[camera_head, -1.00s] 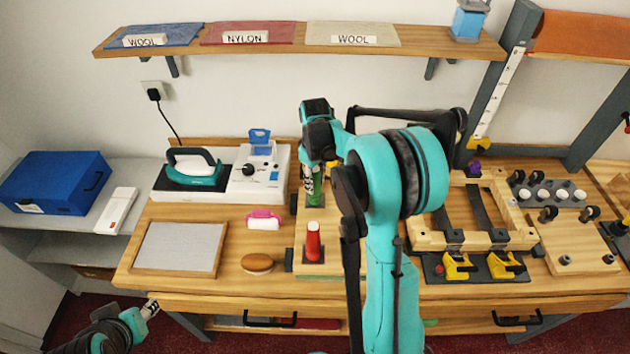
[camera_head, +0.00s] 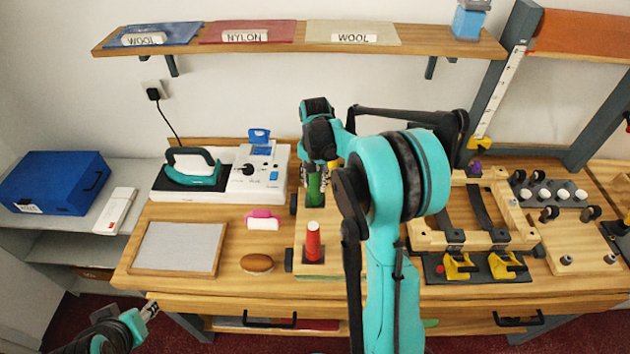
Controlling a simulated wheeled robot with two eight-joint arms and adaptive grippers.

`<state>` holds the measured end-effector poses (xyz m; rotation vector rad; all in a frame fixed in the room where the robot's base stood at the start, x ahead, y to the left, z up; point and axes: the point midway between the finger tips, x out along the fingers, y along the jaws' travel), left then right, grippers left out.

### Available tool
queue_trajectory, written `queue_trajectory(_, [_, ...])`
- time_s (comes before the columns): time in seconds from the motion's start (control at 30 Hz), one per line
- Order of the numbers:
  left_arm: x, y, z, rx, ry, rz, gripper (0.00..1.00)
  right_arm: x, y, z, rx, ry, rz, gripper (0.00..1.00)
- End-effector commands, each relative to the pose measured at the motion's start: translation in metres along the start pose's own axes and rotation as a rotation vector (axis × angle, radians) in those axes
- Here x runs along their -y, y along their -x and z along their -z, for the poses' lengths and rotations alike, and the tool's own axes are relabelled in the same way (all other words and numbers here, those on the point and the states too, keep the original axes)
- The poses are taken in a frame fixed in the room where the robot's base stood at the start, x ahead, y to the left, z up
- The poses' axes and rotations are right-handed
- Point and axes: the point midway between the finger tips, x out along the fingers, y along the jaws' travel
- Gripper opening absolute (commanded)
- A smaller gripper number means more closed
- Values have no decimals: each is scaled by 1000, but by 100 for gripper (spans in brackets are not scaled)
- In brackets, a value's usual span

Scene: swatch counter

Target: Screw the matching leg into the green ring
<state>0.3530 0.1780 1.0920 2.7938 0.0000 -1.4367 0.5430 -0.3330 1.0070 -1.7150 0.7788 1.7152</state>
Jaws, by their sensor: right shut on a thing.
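A green leg (camera_head: 315,187) stands upright on the wooden board at the middle of the bench. My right gripper (camera_head: 316,170) is above it, pointing down, shut on its upper part. The green ring cannot be made out; the leg's lower end and my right arm cover that area. A red leg (camera_head: 313,243) stands upright on a dark square base, nearer the front edge. My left gripper (camera_head: 150,308) is at the lower left, off the bench and away from the legs; its fingers are too small to judge.
An iron (camera_head: 192,167) and a white device (camera_head: 258,172) stand left of the board. A wooden frame with yellow clamps (camera_head: 457,266) lies to the right. A grey panel (camera_head: 180,247), a pink-handled roller (camera_head: 263,221) and a brown oval pad (camera_head: 257,263) lie at the left front.

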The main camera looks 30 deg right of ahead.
Motion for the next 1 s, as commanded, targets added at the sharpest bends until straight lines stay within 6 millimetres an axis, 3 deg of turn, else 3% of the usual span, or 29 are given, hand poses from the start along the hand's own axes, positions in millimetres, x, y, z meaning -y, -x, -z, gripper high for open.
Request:
queue_trajectory(0.03, [0, 0, 0, 0, 0, 0, 40, 0, 0, 0, 0, 1, 0, 3])
queue_trajectory(0.07, [0, 0, 0, 0, 0, 0, 40, 0, 0, 0, 0, 1, 0, 37])
queue_trajectory(0.1, [0, 0, 0, 0, 0, 0, 40, 0, 0, 0, 0, 1, 0, 43])
queue_trajectory(0.47, [0, 0, 0, 0, 0, 0, 40, 0, 0, 0, 0, 68, 0, 43])
queue_trajectory(1.0, [0, -3, -2, 0, 0, 0, 40, 0, 0, 0, 1, 978, 0, 43])
